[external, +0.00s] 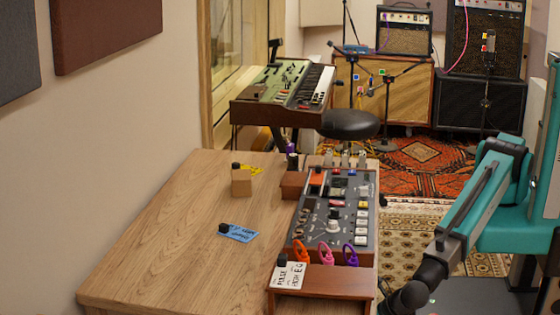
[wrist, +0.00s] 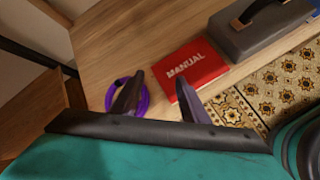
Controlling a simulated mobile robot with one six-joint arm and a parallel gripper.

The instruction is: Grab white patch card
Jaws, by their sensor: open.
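The white patch card (external: 288,276), with dark handwriting, lies at the left end of a small wooden riser at the near edge of the desk in the external view. A dark knob-like piece stands at its upper edge. The card does not show in the wrist view. My gripper (wrist: 162,98) is open in the wrist view, its two dark fingers apart with nothing held between them. In the external view my arm comes in from the right, low beside the desk. My fingers cannot be made out there.
A red manual (wrist: 194,70), a purple cable coil (wrist: 140,104) and a grey case (wrist: 262,28) lie beyond my fingers. A blue card (external: 238,233), a yellow card (external: 250,170) and a wooden block (external: 241,184) are on the desk. A mixer (external: 335,215) stands behind the riser (external: 325,283).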

